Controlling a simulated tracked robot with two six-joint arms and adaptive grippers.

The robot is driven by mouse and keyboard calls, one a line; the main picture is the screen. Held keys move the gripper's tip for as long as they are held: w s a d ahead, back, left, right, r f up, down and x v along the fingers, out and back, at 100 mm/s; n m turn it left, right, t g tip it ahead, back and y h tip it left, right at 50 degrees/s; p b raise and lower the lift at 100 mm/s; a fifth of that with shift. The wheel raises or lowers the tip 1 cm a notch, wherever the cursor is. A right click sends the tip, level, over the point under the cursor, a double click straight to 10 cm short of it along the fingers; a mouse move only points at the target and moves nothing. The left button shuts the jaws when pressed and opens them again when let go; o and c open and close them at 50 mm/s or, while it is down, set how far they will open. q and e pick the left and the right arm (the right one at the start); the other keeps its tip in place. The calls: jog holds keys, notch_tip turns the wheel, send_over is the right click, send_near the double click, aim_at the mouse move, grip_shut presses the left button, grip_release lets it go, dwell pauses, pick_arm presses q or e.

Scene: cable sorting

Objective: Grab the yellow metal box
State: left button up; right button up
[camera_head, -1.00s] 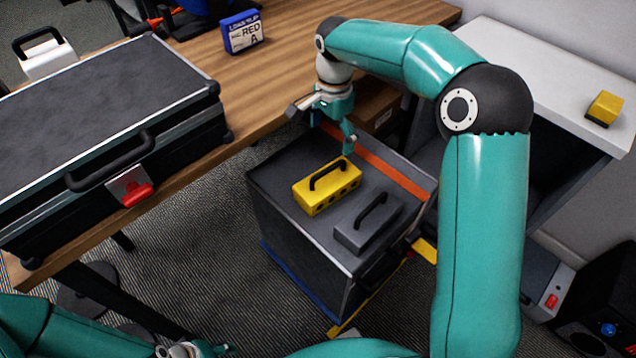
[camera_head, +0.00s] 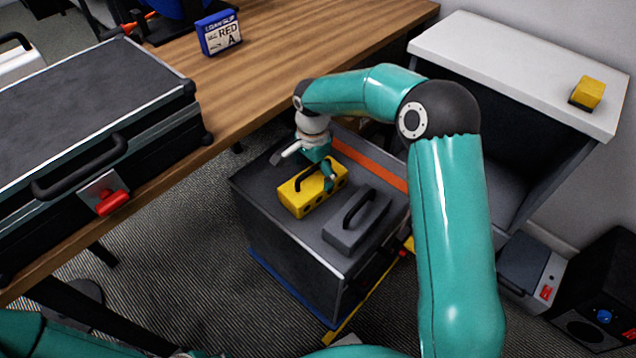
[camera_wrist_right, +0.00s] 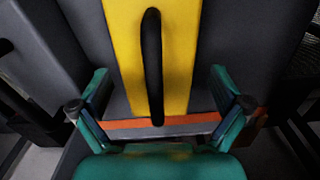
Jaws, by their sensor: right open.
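The yellow metal box (camera_head: 298,202), with a black handle on top, sits on the dark cabinet (camera_head: 262,206) beside a similar grey box (camera_head: 352,232). My right gripper (camera_head: 304,170) is open just above the yellow box, with its fingers toward the box's two long sides. In the right wrist view the yellow box (camera_wrist_right: 122,50) and its black handle (camera_wrist_right: 152,65) lie between the two spread fingers (camera_wrist_right: 160,78). I cannot tell whether the fingers touch it. Only a sliver of my left gripper (camera_head: 182,353) shows at the bottom edge.
A black case (camera_head: 85,100) with a handle and red latch stands on the wooden table (camera_head: 290,50), near a blue labelled box (camera_head: 219,34). A white-topped shelf unit (camera_head: 500,62) at right carries a small yellow-black object (camera_head: 587,93). An orange strip (camera_head: 370,164) crosses the cabinet top.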

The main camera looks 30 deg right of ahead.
aim_at(313, 178)
notch_tip(313, 178, down, 3)
jog(key=shift+f, duration=0.15)
jog(key=shift+a, duration=0.1)
jog(key=c, duration=1.4)
jog(key=shift+c, duration=1.4)
